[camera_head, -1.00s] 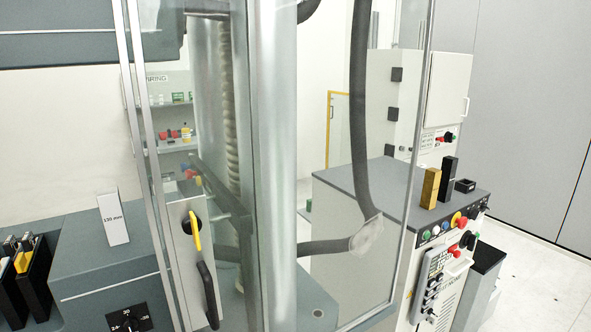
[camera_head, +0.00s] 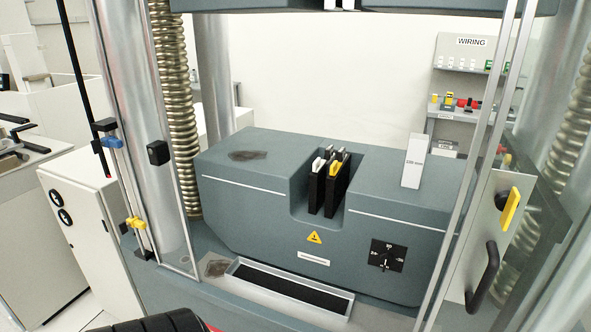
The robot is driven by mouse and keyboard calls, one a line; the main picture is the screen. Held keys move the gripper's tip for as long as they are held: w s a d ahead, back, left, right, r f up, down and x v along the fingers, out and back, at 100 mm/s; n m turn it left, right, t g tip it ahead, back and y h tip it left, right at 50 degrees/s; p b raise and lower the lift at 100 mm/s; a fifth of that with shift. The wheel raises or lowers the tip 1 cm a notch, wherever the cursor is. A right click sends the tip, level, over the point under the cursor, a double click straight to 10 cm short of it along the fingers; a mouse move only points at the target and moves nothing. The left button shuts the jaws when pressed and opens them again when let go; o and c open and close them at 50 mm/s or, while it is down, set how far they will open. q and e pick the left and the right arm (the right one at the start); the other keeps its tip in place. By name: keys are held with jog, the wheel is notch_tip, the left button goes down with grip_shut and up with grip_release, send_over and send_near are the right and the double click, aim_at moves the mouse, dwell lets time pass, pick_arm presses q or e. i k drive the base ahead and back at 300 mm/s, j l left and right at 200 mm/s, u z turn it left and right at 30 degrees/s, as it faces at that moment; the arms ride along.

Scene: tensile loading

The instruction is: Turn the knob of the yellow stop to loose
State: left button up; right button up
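The yellow stop (camera_head: 135,222) is a small clamp with a knob, low on a thin upright rod at the left side of the testing machine. The setting of its knob is too small to read. A blue stop (camera_head: 112,142) sits higher on the same rod, with black parts beside it. Neither of my grippers can be made out in the head view, and nothing is seen touching the yellow stop.
A grey crosshead block (camera_head: 240,175) with a dial (camera_head: 386,255) fills the middle. A tray (camera_head: 290,288) lies before it. A door with a yellow handle (camera_head: 511,209) is at right. A white cabinet (camera_head: 85,240) stands at left. A dark ribbed shape (camera_head: 150,322) shows at the bottom edge.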

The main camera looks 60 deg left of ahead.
aim_at(123, 227)
jog(key=u, duration=2.85)
